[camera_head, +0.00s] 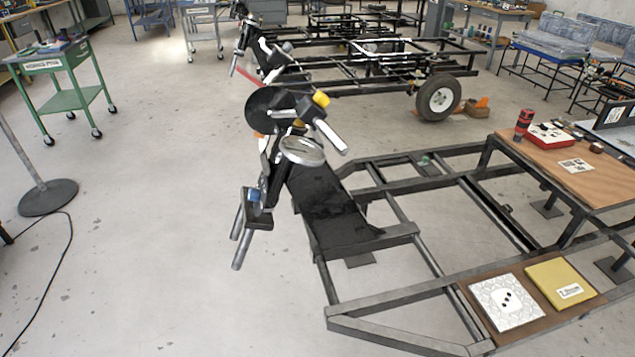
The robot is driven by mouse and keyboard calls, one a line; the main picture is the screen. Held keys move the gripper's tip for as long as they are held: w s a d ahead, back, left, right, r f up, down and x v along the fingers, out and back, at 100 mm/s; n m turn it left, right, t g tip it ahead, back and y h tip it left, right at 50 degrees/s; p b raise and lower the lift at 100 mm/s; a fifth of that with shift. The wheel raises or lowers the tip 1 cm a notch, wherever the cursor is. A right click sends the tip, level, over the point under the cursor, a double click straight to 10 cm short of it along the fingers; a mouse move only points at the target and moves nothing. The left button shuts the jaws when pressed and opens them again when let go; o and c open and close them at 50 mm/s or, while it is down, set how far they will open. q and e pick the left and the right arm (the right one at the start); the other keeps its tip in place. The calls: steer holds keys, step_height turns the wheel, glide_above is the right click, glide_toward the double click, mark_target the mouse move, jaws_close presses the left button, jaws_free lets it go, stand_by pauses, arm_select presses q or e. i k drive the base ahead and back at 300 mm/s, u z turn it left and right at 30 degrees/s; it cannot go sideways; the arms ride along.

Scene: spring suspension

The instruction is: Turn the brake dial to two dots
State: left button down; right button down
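I cannot pick out the brake dial for certain at this size. A black steering assembly with a round silver-rimmed disc (301,151) stands in the middle of the view. A yellow part (321,99) and a silver tube (329,135) are at its top right, and two more silver tubes (240,244) hang at its lower left. A white patterned card (507,303) with a small cluster of black dots lies on the frame at the lower right. No dot marks are readable on the assembly. Neither of my grippers can be made out.
A dark metal vehicle frame (395,342) fills the lower right, with a yellow booklet (562,285) beside the card. A wooden table (592,188) holds a red-and-white box (551,135). A green cart (73,96) and a stand base (48,198) are at left. The floor between is clear.

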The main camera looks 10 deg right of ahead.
mark_target(287, 46)
steer(key=k, duration=1.15)
steer(key=z, duration=0.95)
steer(key=i, duration=1.2)
steer(key=u, duration=0.9)
steer(key=i, duration=0.4)
steer(key=u, duration=0.4)
steer(key=k, duration=0.35)
steer(key=u, duration=0.8)
steer(key=i, duration=0.85)
steer(key=z, duration=0.35)
